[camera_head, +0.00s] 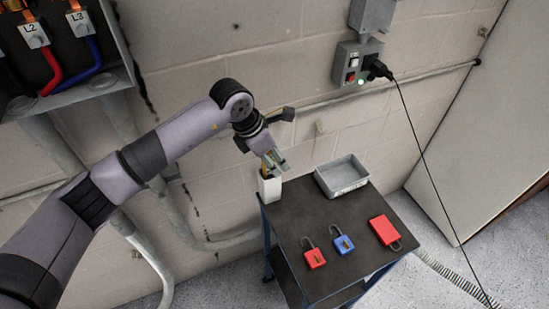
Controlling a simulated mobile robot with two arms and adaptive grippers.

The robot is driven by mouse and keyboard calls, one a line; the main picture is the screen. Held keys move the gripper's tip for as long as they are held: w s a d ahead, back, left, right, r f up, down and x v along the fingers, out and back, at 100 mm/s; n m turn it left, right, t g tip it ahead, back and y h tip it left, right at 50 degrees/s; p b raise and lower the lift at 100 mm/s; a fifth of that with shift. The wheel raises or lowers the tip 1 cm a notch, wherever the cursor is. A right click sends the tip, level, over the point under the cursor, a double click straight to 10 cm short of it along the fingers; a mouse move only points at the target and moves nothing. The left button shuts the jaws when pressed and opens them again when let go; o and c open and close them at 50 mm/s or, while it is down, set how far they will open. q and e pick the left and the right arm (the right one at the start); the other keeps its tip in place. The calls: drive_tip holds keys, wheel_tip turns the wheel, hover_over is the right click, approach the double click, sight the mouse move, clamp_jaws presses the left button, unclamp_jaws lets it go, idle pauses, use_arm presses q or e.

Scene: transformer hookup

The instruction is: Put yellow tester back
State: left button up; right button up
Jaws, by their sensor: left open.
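My left gripper (274,160) is open, pointing down just above a white upright holder (270,189) at the back left corner of the dark cart top. A thin yellow-orange bit (263,171) shows at the holder's mouth, beside the fingers. It may be the yellow tester, but it is too small and too covered by the gripper to be sure. I cannot tell whether the fingers touch it. My right gripper is not in view.
The cart top (310,215) also bears a grey tray (341,177), a red padlock (314,256), a blue padlock (343,243) and a red case (384,230). Behind stands a block wall with a conduit and a socket box (353,65). A black cable (428,160) hangs at right.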

use_arm(q)
drive_tip(key=b+v, duration=0.3)
drive_tip(key=v, duration=0.8)
drive_tip(key=shift+r+b, duration=0.2)
drive_tip(key=shift+b, duration=0.2)
